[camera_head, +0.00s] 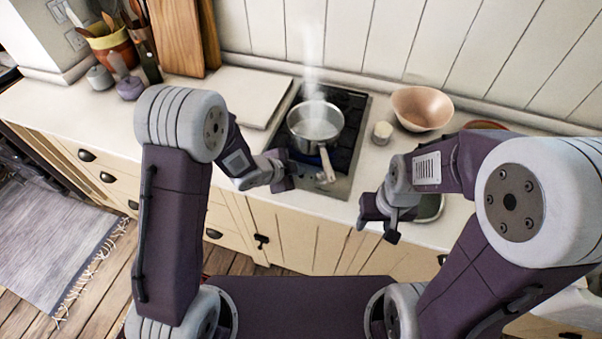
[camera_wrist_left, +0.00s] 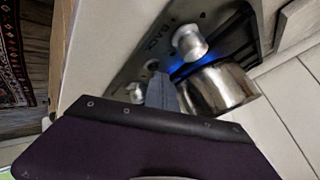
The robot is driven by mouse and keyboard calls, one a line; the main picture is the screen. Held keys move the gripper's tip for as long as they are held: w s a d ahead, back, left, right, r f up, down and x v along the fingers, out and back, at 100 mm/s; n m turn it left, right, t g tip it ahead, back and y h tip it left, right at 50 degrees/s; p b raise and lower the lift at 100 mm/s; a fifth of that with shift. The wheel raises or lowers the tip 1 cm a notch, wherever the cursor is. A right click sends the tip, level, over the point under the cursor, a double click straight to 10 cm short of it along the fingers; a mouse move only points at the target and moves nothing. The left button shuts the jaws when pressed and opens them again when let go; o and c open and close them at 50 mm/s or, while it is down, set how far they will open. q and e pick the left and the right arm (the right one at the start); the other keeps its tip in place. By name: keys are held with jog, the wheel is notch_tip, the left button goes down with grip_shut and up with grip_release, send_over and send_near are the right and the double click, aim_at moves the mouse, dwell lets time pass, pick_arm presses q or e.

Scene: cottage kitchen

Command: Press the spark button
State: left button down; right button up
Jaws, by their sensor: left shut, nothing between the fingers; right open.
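The hob (camera_head: 345,150) is a dark cooktop with a metal front panel set in the counter. In the left wrist view the panel (camera_wrist_left: 185,20) carries two silver knobs, one larger-looking (camera_wrist_left: 190,42) and one lower (camera_wrist_left: 135,92). A small round button (camera_wrist_left: 152,66) sits between them, likely the spark button. My left gripper (camera_head: 287,178) is shut and empty over the hob's front left. In its wrist view its fingertips (camera_wrist_left: 160,88) point at the button; contact cannot be told. My right gripper (camera_head: 378,218) is open and empty in front of the counter's edge.
A steel pot (camera_head: 315,122) steams on the hob, its handle (camera_head: 327,165) pointing forward. Blue flame (camera_wrist_left: 185,68) glows beneath it. A pale board (camera_head: 237,95) lies to the left.

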pick_arm(q)
jog(key=shift+r, duration=0.3)
notch_tip(320, 180, up, 6)
jog(key=p, duration=0.5)
jog(key=shift+f, duration=0.1)
dwell(0.5)
